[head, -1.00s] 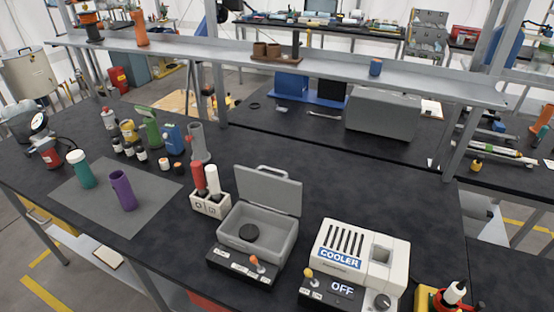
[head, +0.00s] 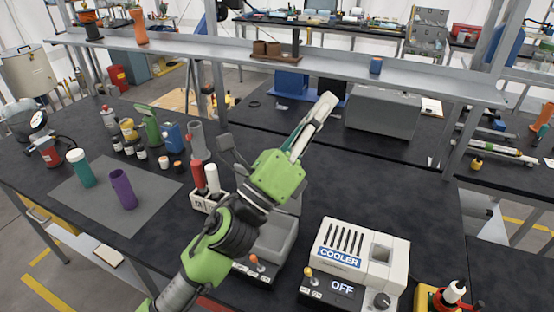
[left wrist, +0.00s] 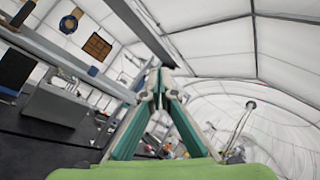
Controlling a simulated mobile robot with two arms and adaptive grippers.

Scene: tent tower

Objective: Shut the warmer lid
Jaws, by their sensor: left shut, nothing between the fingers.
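The warmer (head: 278,240) is a grey open-topped box on a dark control base with an orange-tipped switch (head: 254,260). It stands near the front of the black bench in the head view. Its lid (head: 295,203) stands raised at the back of the box, and my left arm hides most of it and part of the box. My left gripper (head: 327,100) reaches above and beyond the warmer, with its fingers pointing up and to the right. In the left wrist view its fingertips (left wrist: 159,84) meet with nothing between them. My right gripper is not in view.
A white cooler (head: 360,252) stands right of the warmer. A holder with red and white bottles (head: 204,180) is close on its left. A metal shelf (head: 390,78) runs across behind, above a grey case (head: 383,113).

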